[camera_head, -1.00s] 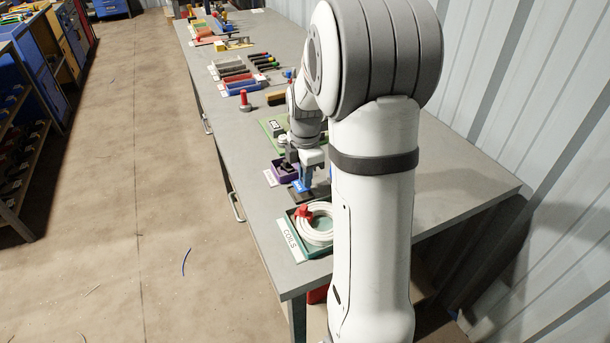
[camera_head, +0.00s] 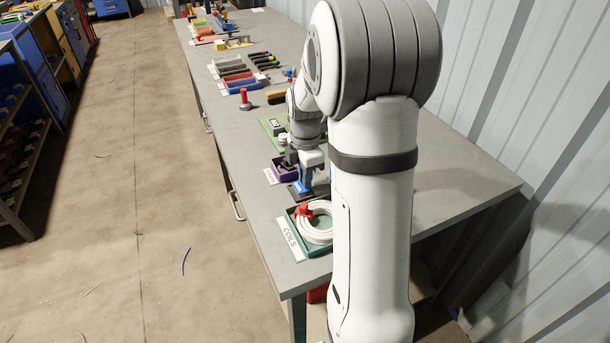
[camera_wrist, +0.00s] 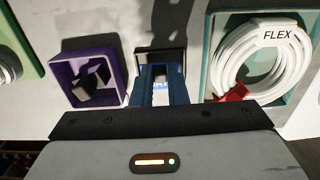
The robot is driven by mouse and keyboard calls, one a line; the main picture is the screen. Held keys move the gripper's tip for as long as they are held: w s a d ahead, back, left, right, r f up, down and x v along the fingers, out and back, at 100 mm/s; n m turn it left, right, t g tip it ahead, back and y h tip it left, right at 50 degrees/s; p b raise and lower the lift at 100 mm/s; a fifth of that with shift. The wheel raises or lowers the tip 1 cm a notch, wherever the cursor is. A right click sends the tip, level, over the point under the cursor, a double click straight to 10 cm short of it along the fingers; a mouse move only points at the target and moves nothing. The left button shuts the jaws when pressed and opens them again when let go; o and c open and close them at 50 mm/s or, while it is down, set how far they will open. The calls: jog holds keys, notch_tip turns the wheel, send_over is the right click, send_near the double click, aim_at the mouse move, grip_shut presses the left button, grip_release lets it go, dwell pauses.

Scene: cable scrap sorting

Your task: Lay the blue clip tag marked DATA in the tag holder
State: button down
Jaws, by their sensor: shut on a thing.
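My gripper (camera_wrist: 158,91) is shut on the blue clip tag, pointing down over the dark tag holder (camera_wrist: 166,56). In the head view my gripper (camera_head: 306,185) is low at the holder, between the purple tray and the coil tray. A small pale patch with letters shows between the blue fingers in the wrist view; the word is mostly cut off, so I cannot read DATA. The tag's outline is largely hidden by the fingers. I cannot tell whether the tag touches the holder's floor.
A purple tray (camera_wrist: 58,68) with dark pieces is close on the left. A green coil tray (camera_wrist: 209,54) holding a white coil (camera_wrist: 245,70) marked FLEX and a red clip is close on the right. More trays and tools line the bench (camera_head: 390,205) farther back.

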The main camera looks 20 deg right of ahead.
jog(key=shift+f, duration=0.15)
jog(key=shift+f+b, duration=0.4)
jog(key=shift+f, duration=0.1)
jog(key=c, duration=1.3)
grip_release()
jog(key=shift+c, duration=0.2)
notch_tip(320, 180, up, 7)
jog(key=p, duration=0.5)
jog(key=shift+r, duration=0.1)
